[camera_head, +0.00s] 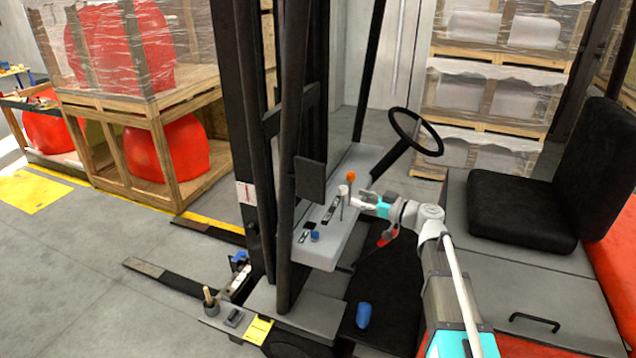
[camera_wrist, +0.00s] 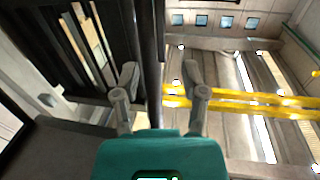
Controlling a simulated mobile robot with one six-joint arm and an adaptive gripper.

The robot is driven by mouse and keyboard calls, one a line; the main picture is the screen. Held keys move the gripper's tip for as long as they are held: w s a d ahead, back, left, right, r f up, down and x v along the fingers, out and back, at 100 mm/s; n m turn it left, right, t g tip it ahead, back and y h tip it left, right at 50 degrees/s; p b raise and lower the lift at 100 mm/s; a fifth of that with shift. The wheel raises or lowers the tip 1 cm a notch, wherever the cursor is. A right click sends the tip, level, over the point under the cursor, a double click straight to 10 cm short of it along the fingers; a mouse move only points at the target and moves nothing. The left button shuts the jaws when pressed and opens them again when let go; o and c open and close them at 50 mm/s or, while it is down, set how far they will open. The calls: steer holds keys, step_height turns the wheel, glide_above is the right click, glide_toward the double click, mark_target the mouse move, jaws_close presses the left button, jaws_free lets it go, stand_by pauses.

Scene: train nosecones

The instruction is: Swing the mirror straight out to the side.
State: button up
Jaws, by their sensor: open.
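The mirror (camera_head: 309,180) appears to be the dark rectangular plate beside the forklift's black front post (camera_head: 290,120). Its face is dark, and I cannot tell its exact angle. My gripper (camera_head: 362,199) is to the right of the mirror and apart from it, close to the levers on the grey console. In the wrist view my gripper (camera_wrist: 163,82) is open and empty, its two fingers spread. A dark post (camera_wrist: 150,50) passes behind the fingers. A dark grey panel (camera_wrist: 65,145) at the lower left may be the mirror.
The grey console (camera_head: 318,252) carries a white-knobbed lever (camera_head: 343,191) and an orange-knobbed lever (camera_head: 351,177). The steering wheel (camera_head: 416,131) is behind my gripper and the black seat (camera_head: 525,210) to the right. A blue cup-like object (camera_head: 363,315) is on the floor mat.

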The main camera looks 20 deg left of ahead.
mark_target(325, 186)
steer(key=shift+a, duration=0.1)
steer(key=shift+x, duration=6.8)
jaws_close()
